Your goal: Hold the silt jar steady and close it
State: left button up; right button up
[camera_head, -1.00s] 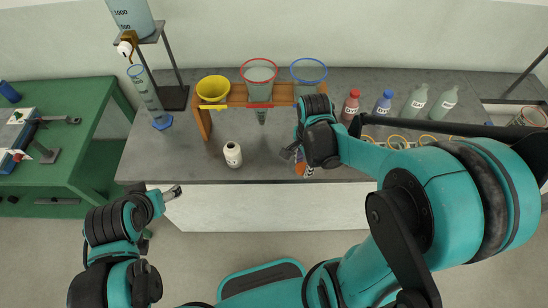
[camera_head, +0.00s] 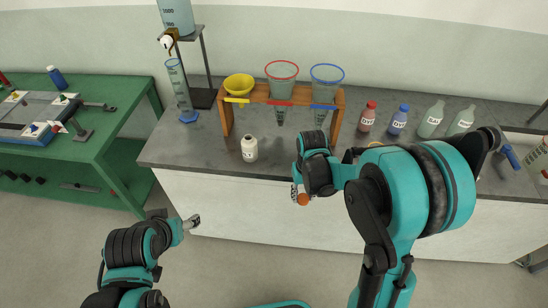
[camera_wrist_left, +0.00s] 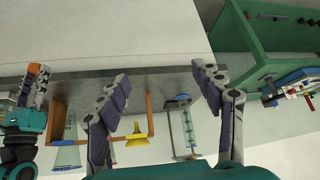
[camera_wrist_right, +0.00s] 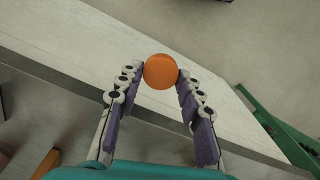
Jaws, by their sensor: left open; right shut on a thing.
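A small white jar (camera_head: 249,149) with a dark-printed label stands upright near the bench's front edge in the head view; I take it to be the silt jar. Its top looks pale and I cannot make out its mouth. My right gripper (camera_head: 300,190) is to the jar's right, in front of the bench edge. It is shut on a round orange lid (camera_wrist_right: 161,71), which also shows in the head view (camera_head: 303,200). My left gripper (camera_head: 192,222) is open and empty, in front of the bench and lower left of the jar; its spread fingers show in the left wrist view (camera_wrist_left: 160,95).
A wooden rack (camera_head: 338,112) behind the jar holds a yellow funnel (camera_head: 239,84) and red- and blue-rimmed funnels. A measuring cylinder (camera_head: 181,90) stands left. Several bottles, including a red one (camera_head: 367,117), stand right. A green table (camera_head: 110,145) is at the left. Bench around the jar is clear.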

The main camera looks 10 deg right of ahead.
aim_at(249, 149)
jog(key=k+l+z, duration=0.15)
jog(key=k+z, duration=0.15)
jog(key=z, duration=0.2)
jog(key=k+l+z, duration=0.25)
jog(key=z, duration=0.2)
